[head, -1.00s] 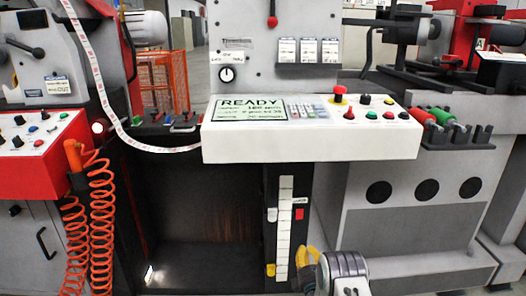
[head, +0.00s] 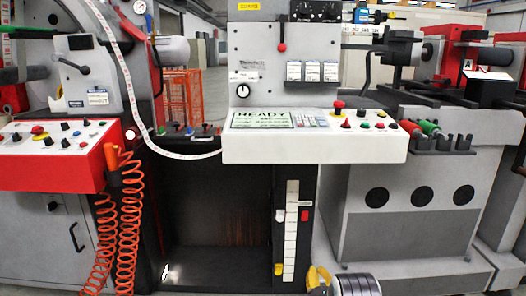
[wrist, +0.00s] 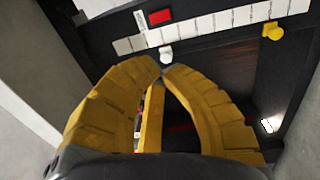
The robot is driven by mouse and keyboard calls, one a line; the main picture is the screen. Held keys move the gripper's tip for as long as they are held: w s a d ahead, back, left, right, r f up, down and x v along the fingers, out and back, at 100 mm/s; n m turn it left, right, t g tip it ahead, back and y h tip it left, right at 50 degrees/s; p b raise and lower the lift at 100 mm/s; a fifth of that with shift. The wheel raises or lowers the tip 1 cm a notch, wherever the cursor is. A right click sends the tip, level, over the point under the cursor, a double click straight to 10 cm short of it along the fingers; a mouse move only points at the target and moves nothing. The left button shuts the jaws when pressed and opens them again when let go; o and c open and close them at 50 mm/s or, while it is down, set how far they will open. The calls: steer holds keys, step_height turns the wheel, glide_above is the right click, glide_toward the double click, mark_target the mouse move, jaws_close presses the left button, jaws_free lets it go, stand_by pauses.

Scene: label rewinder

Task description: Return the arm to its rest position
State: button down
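My gripper (head: 318,278) shows at the bottom edge of the head view, in front of the machine's lower part, with its wrist partly cut off by the frame. In the wrist view its two yellow fingers (wrist: 161,70) curve inward and their tips come together. I see nothing held between them. The tips appear in front of the dark panel with the white segmented strip (wrist: 225,25), and I cannot tell the exact distance. The same strip (head: 291,235) shows upright in the head view, above and left of my gripper.
The white control console (head: 310,150) with its display and buttons juts out above my gripper. A red control box (head: 50,172) and orange coiled cords (head: 128,220) are at left. A grey cabinet (head: 410,235) stands at right. A dark open recess (head: 215,225) lies left of the strip.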

step_height(320, 180, up, 20)
steer(key=m+g+p, duration=0.3)
steer(key=m+p, duration=0.1)
steer(key=p, duration=0.6)
steer(key=s+r+m+g+p, duration=0.2)
steer(key=s+r+p, duration=0.2)
steer(key=r, duration=0.4)
steer(key=s+r+m+g+p, duration=0.2)
steer(key=s+r+p, duration=0.2)
steer(key=r, duration=0.3)
steer(key=s+r+m+g+p, duration=0.2)
steer(key=s+r+p, duration=0.4)
steer(key=s, duration=0.6)
steer(key=s+r+m+g+p, duration=0.3)
steer(key=s+r+p, duration=0.3)
steer(key=s, duration=0.7)
steer(key=s+r+m+g+p, duration=0.3)
steer(key=s+r+p, duration=0.3)
steer(key=s+r, duration=0.4)
steer(key=s+m, duration=0.1)
steer(key=s, duration=0.2)
steer(key=shift+m+p, duration=0.3)
steer(key=shift+m, duration=0.1)
